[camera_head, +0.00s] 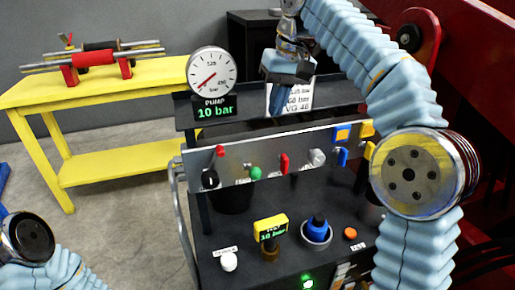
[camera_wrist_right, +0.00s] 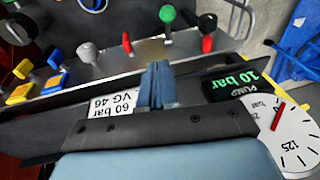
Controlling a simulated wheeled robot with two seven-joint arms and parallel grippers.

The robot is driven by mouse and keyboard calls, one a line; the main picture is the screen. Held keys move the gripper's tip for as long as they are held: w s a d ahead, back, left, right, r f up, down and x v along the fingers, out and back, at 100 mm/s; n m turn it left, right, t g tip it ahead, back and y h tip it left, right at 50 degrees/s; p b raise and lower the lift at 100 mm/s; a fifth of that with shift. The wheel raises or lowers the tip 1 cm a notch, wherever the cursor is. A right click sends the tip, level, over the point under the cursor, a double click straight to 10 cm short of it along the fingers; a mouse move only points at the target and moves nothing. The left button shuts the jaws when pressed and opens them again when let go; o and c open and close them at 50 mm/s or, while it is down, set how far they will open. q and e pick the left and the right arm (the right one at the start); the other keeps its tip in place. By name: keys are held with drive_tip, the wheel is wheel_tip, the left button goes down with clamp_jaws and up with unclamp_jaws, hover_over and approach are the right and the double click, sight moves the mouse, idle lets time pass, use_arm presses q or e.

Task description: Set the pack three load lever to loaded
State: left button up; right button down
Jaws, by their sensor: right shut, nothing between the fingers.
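A silver panel (camera_head: 240,162) carries a row of levers and knobs: a red lever (camera_head: 220,152), a green knob (camera_head: 255,173), another red lever (camera_head: 284,163) and a grey lever (camera_head: 317,158). Blue and yellow handles (camera_head: 341,156) sit at its right end. I cannot tell which is the pack three load lever. My left gripper is out of view.
A pump gauge (camera_head: 211,72) reading 10 bar stands left of my right gripper. A white label (camera_head: 303,95) is beside the fingers. A yellow bench (camera_head: 110,172) stands left.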

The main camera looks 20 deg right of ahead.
drive_tip(key=shift+f, duration=0.15)
drive_tip(key=b, duration=0.1)
approach(252, 169)
drive_tip(key=w+d+f, duration=0.2)
drive_tip(key=w+f, duration=0.1)
drive_tip(key=f, duration=0.1)
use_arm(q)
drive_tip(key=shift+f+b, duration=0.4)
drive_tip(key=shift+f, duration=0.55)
use_arm(e)
drive_tip(key=shift+s+a+f, duration=0.25)
drive_tip(key=shift+a+f, duration=0.1)
drive_tip(key=shift+f, duration=0.25)
drive_tip(key=shift+s+a+f, duration=0.25)
drive_tip(key=shift+a+f, duration=0.1)
drive_tip(key=shift+f, duration=0.25)
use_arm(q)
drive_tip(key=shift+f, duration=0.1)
